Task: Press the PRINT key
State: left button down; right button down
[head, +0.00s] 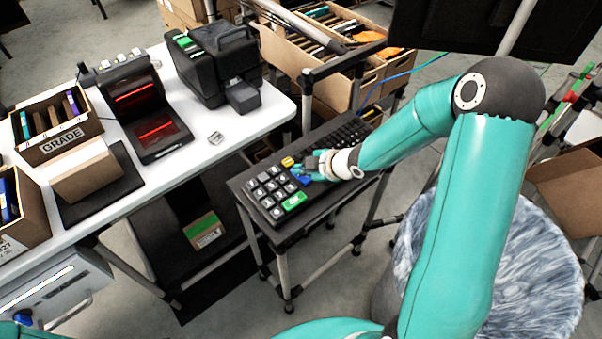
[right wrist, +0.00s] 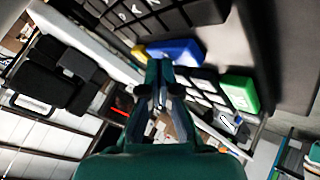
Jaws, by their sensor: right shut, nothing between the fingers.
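The black keypad and keyboard unit (head: 262,172) sits on a small stand beside the white table. Its keypad has grey keys, a large green key (head: 294,201) at the front, a blue key (head: 304,180) and a yellow key (head: 288,161). The lettering is too small to read, so I cannot tell which is PRINT. My right gripper (head: 308,166) is shut and empty, over the blue key's area; contact is unclear. In the right wrist view, its fingers (right wrist: 160,80) point toward the blue key (right wrist: 180,50), with the green key (right wrist: 240,92) to the right. My left gripper is out of view.
The white table (head: 185,165) holds a scanner with red light (head: 150,115), a black printer (head: 215,70) and a GRADE box (head: 60,140). Open cartons of files (head: 285,55) stand behind the stand. A bag-lined bin (head: 540,260) is at right.

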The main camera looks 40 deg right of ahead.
dwell(0.5)
jog(key=shift+r+p, duration=0.65)
jog(key=shift+r, duration=0.15)
notch_tip(320, 180, up, 5)
jog(key=p, duration=0.4)
dwell(0.7)
